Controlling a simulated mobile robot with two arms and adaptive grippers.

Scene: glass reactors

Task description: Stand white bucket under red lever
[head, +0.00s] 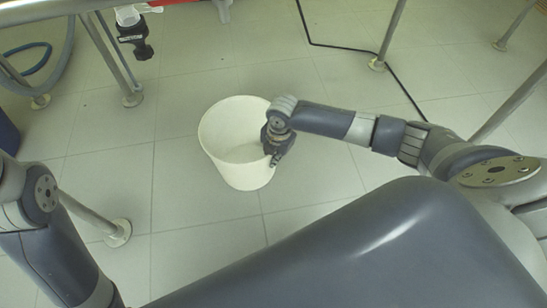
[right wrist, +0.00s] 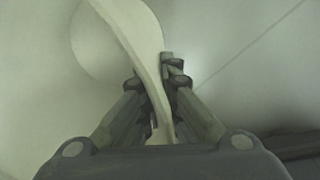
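The white bucket (head: 235,176) is in the middle of the head view, open end up, over the tiled floor; I cannot tell whether it touches the floor. My right gripper (head: 272,150) is at its right rim. In the right wrist view the fingers of this gripper (right wrist: 155,75) lie on both sides of the bucket's wall (right wrist: 141,40), close against it, shut on it. A strip of red (head: 172,2) shows at the top edge of the head view; I cannot tell whether it is the red lever. My left gripper is out of view.
A black outlet fitting (head: 134,36) hangs at the upper left beside a metal frame leg (head: 112,50). Another leg foot (head: 118,233) stands left of the bucket. A black cable (head: 350,48) runs across the floor at the upper right. Floor between is clear.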

